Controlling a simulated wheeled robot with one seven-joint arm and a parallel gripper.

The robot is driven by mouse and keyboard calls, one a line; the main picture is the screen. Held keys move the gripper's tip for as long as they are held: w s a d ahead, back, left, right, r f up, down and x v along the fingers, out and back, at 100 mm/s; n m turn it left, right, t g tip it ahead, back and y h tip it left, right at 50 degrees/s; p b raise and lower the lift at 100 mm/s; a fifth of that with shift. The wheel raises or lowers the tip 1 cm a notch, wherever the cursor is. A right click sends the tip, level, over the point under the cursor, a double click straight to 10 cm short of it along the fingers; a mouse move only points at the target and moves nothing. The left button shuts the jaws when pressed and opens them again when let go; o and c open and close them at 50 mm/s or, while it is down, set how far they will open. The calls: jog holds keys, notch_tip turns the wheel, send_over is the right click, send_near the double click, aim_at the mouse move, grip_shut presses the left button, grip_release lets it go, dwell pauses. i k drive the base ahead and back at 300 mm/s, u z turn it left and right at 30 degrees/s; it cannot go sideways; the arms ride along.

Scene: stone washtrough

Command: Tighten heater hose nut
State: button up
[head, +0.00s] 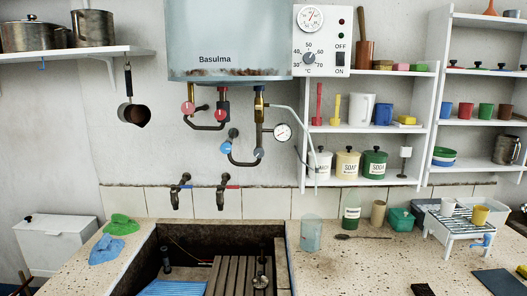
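The heater is a grey-blue tank (228,35) marked "Basulma", mounted on the wall at upper centre. Under it hang pipes with a red round handle (188,107), a red fitting (222,105), a blue round handle (226,148) and a round gauge (282,132). A brass fitting (259,103) sits on the right-hand pipe. A thin pale hose (296,128) leaves near it and drops to the right, in front of the shelf. Which part is the hose nut, and whether it is loose, is too small to tell. My gripper is not in view.
A control box (321,40) with dial and switch adjoins the heater. Below are two wall taps (180,190) and the stone trough (130,262) with slatted boards (236,274). Shelves (365,128) fill the right.

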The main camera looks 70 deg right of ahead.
aim_at(259, 153)
jog(key=z, duration=0.85)
jog(key=i, duration=0.8)
jog(key=z, duration=0.95)
